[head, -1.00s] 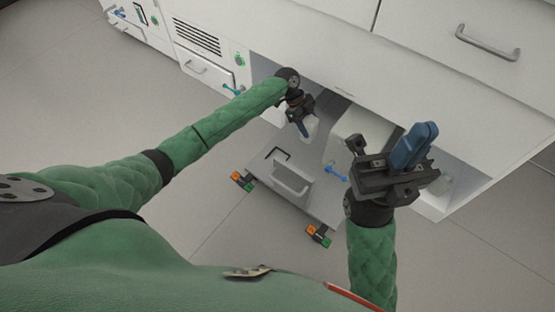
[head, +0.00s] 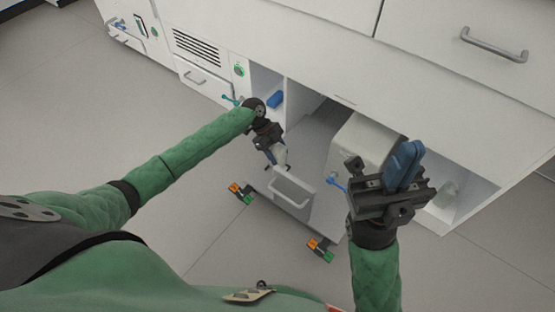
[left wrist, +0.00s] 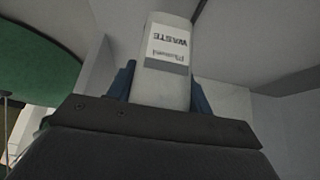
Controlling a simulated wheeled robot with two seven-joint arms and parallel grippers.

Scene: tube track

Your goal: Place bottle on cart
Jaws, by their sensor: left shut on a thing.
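My left gripper (head: 272,152) is shut on a white bottle (head: 280,159) near the left side of the low grey cart (head: 318,205). In the left wrist view, the bottle (left wrist: 163,90) stands between the blue fingers with its "WASTE" label showing upside down. The gripper hides part of the bottle in the head view, and I cannot tell whether it touches the cart. My right gripper (head: 405,162) is at the right, in front of the cabinet, with its blue fingers together and nothing seen between them.
A white box-shaped unit (head: 365,142) with a blue handle stands at the cart's right side, under the counter. A blue object (head: 275,99) lies in the cabinet bay at left. A pale container (head: 447,194) sits in the right bay.

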